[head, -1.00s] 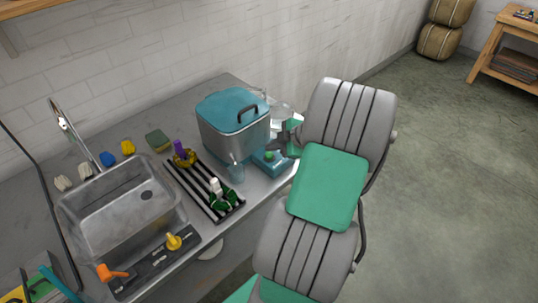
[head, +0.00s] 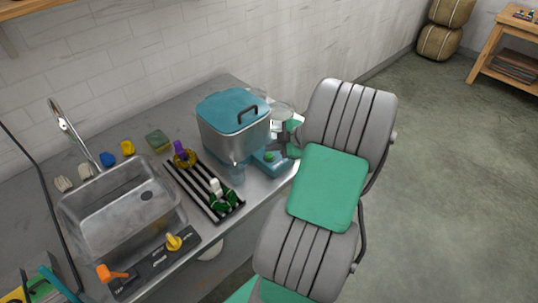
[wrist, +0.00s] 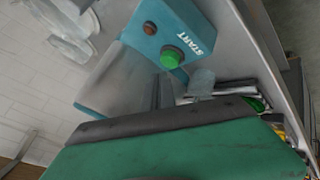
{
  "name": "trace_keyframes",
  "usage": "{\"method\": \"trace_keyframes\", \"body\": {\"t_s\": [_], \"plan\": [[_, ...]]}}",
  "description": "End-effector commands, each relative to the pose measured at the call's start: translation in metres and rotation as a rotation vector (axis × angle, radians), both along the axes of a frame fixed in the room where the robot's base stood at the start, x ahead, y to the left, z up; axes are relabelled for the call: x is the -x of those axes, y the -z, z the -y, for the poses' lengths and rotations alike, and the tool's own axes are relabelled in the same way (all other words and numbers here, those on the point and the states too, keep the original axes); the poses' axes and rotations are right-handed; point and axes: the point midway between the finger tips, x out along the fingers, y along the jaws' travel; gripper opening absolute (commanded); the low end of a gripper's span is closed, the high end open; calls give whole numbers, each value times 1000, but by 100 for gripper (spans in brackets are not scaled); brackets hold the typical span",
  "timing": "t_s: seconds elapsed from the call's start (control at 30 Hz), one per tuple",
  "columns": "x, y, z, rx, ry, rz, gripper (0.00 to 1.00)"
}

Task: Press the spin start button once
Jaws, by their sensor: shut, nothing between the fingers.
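The spinner is a steel tub with a teal lid (head: 232,108) and a teal control box (head: 262,166) low at its right side. The green start button (head: 269,156) is on that box. In the wrist view the green button (wrist: 170,57) sits beside the white word START, with a small brown-red light (wrist: 150,28) near it. My gripper (head: 282,152) is shut and empty, just right of and above the button in the head view. The fingers look apart from the button, but the exact gap is hard to tell. The fingertips show only partly in the wrist view.
A wall (head: 170,60) runs behind the counter. Open floor (head: 450,180) lies to the right.

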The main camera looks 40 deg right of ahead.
Motion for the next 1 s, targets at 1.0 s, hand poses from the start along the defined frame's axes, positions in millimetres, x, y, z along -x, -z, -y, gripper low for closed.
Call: {"method": "trace_keyframes", "body": {"t_s": [1.0], "plan": [[0,8,0,1,-1,0,0]]}}
